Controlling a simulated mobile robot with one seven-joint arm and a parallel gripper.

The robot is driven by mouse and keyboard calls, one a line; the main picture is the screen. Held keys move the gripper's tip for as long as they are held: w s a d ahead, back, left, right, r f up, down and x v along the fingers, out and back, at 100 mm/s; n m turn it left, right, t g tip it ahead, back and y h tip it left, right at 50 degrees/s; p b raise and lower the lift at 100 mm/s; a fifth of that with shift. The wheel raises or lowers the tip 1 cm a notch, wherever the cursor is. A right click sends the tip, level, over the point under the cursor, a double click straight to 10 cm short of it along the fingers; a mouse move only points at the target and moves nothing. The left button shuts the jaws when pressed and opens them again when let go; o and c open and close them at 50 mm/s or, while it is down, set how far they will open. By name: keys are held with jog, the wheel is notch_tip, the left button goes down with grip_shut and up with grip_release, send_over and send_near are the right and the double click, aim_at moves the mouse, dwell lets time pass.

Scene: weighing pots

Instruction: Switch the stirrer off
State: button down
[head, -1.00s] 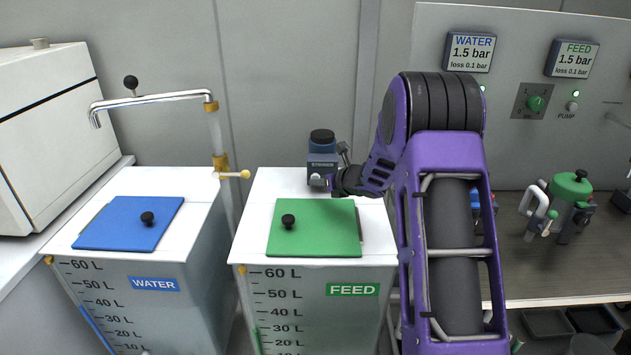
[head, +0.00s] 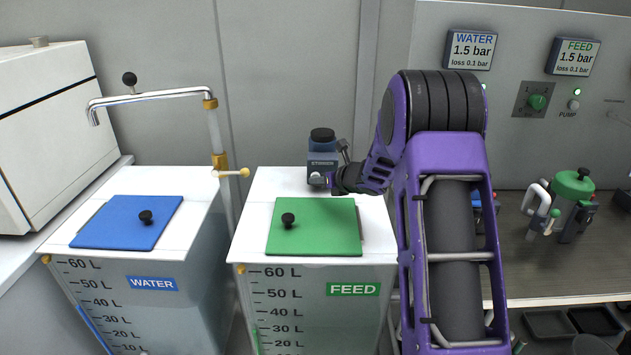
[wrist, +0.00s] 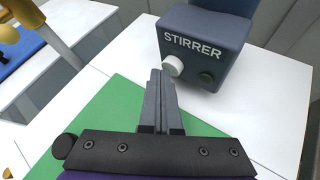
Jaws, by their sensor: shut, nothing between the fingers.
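The stirrer (head: 323,160) is a dark blue-grey box with a black cap, standing at the back of the white top of the FEED tank. In the wrist view the stirrer (wrist: 207,45) shows its name, a white knob (wrist: 173,66) on its front and a small dark green round spot (wrist: 207,77) to the right of the knob; the spot looks unlit. My gripper (wrist: 160,73) is shut and empty. Its tips are at the white knob's lower left, very close; I cannot tell whether they touch. In the head view my gripper (head: 330,183) is at the stirrer's front.
A green lid (head: 320,230) with a black knob lies on the FEED tank, below my gripper. A blue lid (head: 125,222) covers the WATER tank at left. A metal spout (head: 150,97) stands behind. A panel with a pump switch (head: 573,104) is at right.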

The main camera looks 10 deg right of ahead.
jog(key=shift+s, duration=0.25)
jog(key=shift+s+a+b, duration=0.2)
jog(key=shift+s, duration=0.75)
jog(key=shift+s+a+b, duration=0.2)
jog(key=shift+s+b, duration=0.05)
jog(key=shift+s, duration=0.65)
jog(key=shift+s+a+b, duration=0.2)
jog(key=shift+s, duration=0.75)
